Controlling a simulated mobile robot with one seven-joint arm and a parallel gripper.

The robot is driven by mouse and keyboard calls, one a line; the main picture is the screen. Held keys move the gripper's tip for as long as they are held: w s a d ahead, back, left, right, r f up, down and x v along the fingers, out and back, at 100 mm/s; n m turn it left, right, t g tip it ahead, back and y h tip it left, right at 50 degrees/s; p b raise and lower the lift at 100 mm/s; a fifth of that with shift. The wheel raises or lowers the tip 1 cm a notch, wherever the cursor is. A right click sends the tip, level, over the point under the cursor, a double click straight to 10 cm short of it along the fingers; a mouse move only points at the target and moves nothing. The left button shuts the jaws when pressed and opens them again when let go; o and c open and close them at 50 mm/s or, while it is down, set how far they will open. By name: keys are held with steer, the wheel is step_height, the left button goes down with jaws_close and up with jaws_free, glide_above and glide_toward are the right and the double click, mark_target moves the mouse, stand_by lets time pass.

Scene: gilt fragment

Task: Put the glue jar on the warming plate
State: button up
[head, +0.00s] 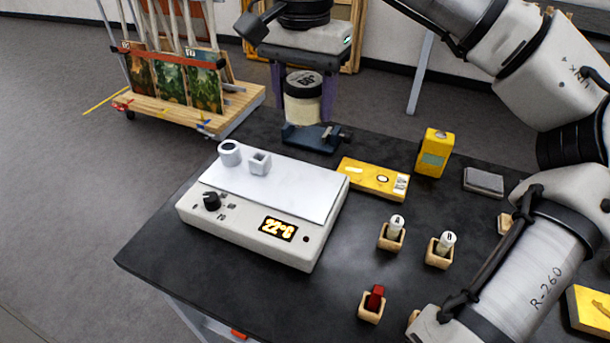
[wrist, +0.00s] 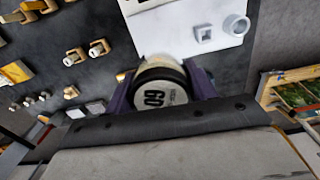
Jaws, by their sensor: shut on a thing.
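The glue jar (head: 303,100) has a cream body and a dark-rimmed lid with a printed label. My gripper (head: 303,92) is shut on it, with a purple finger on each side. In the wrist view the jar (wrist: 160,92) shows lid-on between the fingers (wrist: 160,95). In the head view the jar appears upright, just above or behind a small dark blue fixture; I cannot tell whether they touch. The warming plate (head: 250,243) is a white box with a knob, a "22°C" display and a pale top, left of the jar and nearer the head camera.
A grey ring (head: 229,153) and a square piece (head: 260,162) stand at the plate's back left. The blue fixture (head: 315,138) is at the table's back edge. A yellow level (head: 374,179), a yellow box (head: 435,153) and several small wooden holders lie right. The plate's middle and front are clear.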

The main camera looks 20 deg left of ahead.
mark_target(304, 189)
step_height(304, 189, down, 15)
steer(key=shift+p, duration=0.45)
steer(key=shift+f, duration=0.25)
steer(key=o, duration=1.1)
steer(key=shift+r, duration=0.1)
step_height(304, 189, up, 12)
steer(key=shift+r+b, duration=0.15)
steer(key=shift+b, duration=0.2)
